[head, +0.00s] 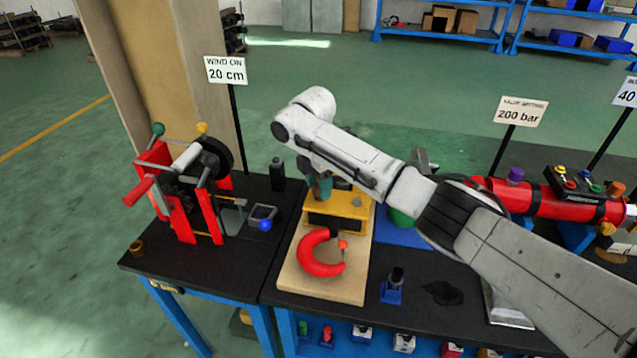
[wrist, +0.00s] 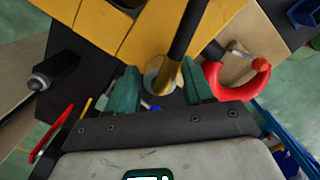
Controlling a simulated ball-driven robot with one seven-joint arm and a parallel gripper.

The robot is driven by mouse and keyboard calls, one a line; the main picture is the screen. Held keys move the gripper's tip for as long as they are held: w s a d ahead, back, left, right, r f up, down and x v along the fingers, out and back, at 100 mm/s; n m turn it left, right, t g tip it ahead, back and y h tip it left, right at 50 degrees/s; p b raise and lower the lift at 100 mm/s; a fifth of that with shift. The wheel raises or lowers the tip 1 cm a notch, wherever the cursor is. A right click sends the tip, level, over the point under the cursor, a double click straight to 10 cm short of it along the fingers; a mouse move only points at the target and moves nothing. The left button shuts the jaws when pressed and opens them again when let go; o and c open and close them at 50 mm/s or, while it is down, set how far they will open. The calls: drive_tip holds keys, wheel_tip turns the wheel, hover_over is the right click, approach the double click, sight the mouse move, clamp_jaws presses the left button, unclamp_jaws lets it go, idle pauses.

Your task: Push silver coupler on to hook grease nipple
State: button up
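The red hook (head: 318,262) lies on a pale board in front of a yellow block. An orange-red knob (head: 343,244), apparently its grease nipple, stands near its open end. The hook (wrist: 240,82) and knob (wrist: 260,65) show at the right of the wrist view. My gripper (wrist: 163,84) has teal fingers spread apart, pointing down at the yellow block. A round silver end (wrist: 154,84), apparently the coupler, with a dark, gold-ended rod or hose, shows between or beneath the fingers. I cannot tell contact. In the head view my gripper (head: 320,187) hides the coupler.
The yellow block (head: 336,215) stands behind the hook on the pale board (head: 318,286). A red winding frame (head: 180,190) is on the black bench to the left. A small blue stand (head: 391,291) is to the right. My arm covers much of the right bench.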

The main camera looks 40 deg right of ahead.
drive_tip(key=shift+o, duration=1)
drive_tip(key=shift+r, duration=0.1)
drive_tip(key=r+p, duration=0.4)
drive_tip(key=r, duration=0.1)
drive_tip(key=shift+a+p, duration=0.2)
drive_tip(key=shift+p, duration=0.2)
wheel_tip(320, 180, up, 11)
drive_tip(key=b, duration=0.1)
drive_tip(key=shift+a+f, duration=0.2)
drive_tip(key=shift+a, duration=0.2)
